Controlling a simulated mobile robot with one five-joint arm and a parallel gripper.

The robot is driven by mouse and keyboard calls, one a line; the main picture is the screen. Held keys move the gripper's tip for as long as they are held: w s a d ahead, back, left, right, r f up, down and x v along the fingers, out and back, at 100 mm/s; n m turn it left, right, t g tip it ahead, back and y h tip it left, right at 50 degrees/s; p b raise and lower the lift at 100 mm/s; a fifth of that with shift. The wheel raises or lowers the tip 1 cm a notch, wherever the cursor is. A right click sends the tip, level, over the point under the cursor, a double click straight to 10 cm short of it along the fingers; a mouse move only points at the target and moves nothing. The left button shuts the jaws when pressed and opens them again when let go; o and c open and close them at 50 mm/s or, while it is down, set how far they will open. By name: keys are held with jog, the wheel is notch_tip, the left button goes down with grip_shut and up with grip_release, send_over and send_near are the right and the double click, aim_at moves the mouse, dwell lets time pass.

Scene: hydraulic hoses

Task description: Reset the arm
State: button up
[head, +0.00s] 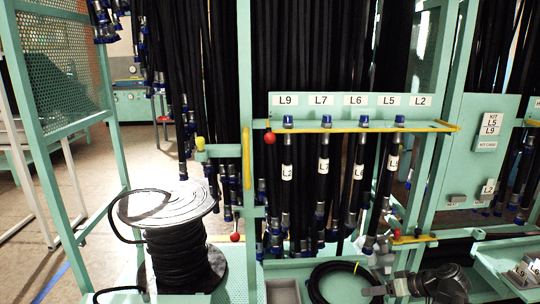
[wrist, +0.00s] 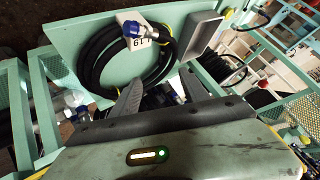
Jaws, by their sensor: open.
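My gripper (head: 376,290) shows at the bottom right of the head view, low over the bench. In the wrist view my gripper (wrist: 163,88) has its two dark fingers apart, with nothing clearly held between them. A coiled black hose (wrist: 86,72) lies on a green surface just beyond the fingers. It has a blue end fitting (wrist: 131,28) and a white tag that is hard to read. A coil with a yellow tie (head: 314,283) also shows in the head view, left of my gripper.
A hose reel (head: 166,206) stands at left. A grey bin (head: 282,291) sits beside the coil. Open floor shows at far left.

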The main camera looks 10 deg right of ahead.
jog(key=s+a+f+m+g+h, duration=0.1)
jog(key=a+f+g+h, duration=0.25)
jog(key=a, duration=0.85)
jog(key=s+a+f+m+g+h, duration=0.1)
jog(key=a+f+g+h, duration=0.3)
jog(key=a, duration=0.8)
notch_tip(320, 180, down, 11)
jog(key=b, duration=1.1)
notch_tip(320, 180, up, 32)
jog(key=p, duration=3.2)
jog(key=shift+a+f+y, duration=0.15)
jog(key=shift+f+y, duration=0.05)
jog(key=shift+y, duration=0.25)
